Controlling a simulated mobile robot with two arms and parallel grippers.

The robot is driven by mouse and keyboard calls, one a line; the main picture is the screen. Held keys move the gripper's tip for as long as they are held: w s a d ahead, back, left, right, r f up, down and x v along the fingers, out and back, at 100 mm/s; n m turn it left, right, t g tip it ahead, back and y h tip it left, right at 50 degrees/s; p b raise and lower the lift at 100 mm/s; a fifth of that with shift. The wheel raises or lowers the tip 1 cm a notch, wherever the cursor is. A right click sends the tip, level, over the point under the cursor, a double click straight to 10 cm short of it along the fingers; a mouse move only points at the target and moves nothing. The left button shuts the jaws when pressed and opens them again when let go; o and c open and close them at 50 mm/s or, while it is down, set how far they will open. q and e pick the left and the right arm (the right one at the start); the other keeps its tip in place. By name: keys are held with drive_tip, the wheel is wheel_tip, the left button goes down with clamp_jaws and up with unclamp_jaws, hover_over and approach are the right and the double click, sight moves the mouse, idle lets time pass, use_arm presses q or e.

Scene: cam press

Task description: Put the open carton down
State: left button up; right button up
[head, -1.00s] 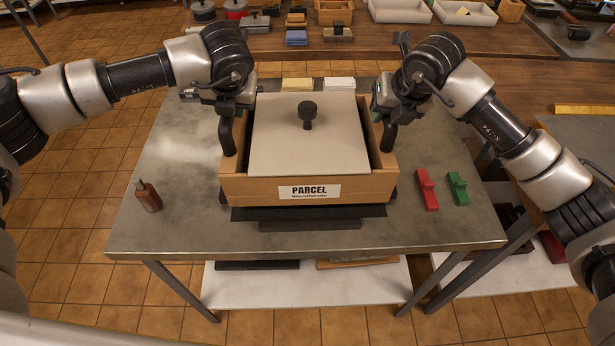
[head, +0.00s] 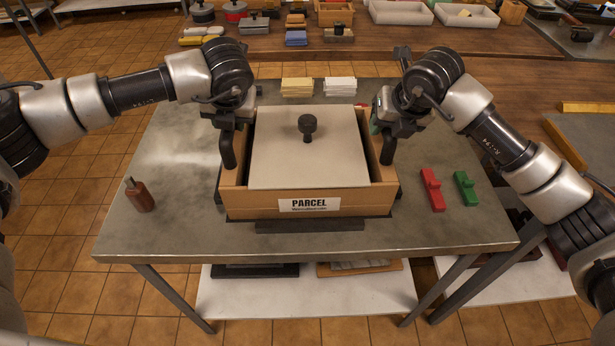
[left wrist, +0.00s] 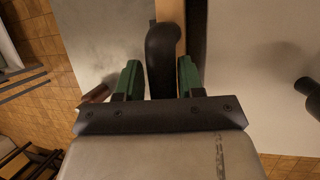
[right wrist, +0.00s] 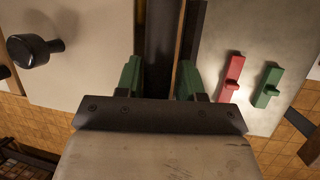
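The open carton (head: 247,207) is a tan box with a PARCEL label on its front. A pale grey board (head: 290,165) with a black knob (head: 307,127) lies in it. The carton sits level, low over a dark base (head: 310,226) on the grey table; its underside is hidden, so I cannot tell whether it touches. Green finger pads flank each handle.
A red block (head: 432,190) and a green block (head: 466,188) lie right of the carton. A brown bottle-like tool (head: 140,196) is on the left. Yellow (head: 297,87) and white (head: 340,86) stacks lie behind. The table's front and left are mostly clear.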

use_arm(q)
drive_tip(key=shift+o, duration=1.1)
drive_tip(key=shift+s+r, duration=0.15)
drive_tip(key=shift+r, duration=0.05)
use_arm(e)
drive_tip(key=shift+o, duration=1.1)
drive_tip(key=shift+s+r, duration=0.15)
use_arm(q)
drive_tip(key=shift+d, duration=0.1)
use_arm(e)
drive_tip(key=shift+s, duration=0.1)
use_arm(q)
drive_tip(key=shift+r, duration=0.1)
use_arm(e)
drive_tip(key=shift+a, duration=0.1)
use_arm(q)
drive_tip(key=v, duration=1.1)
drive_tip(key=shift+s+r, duration=0.2)
drive_tip(key=shift+r, duration=0.2)
use_arm(e)
drive_tip(key=v, duration=1.2)
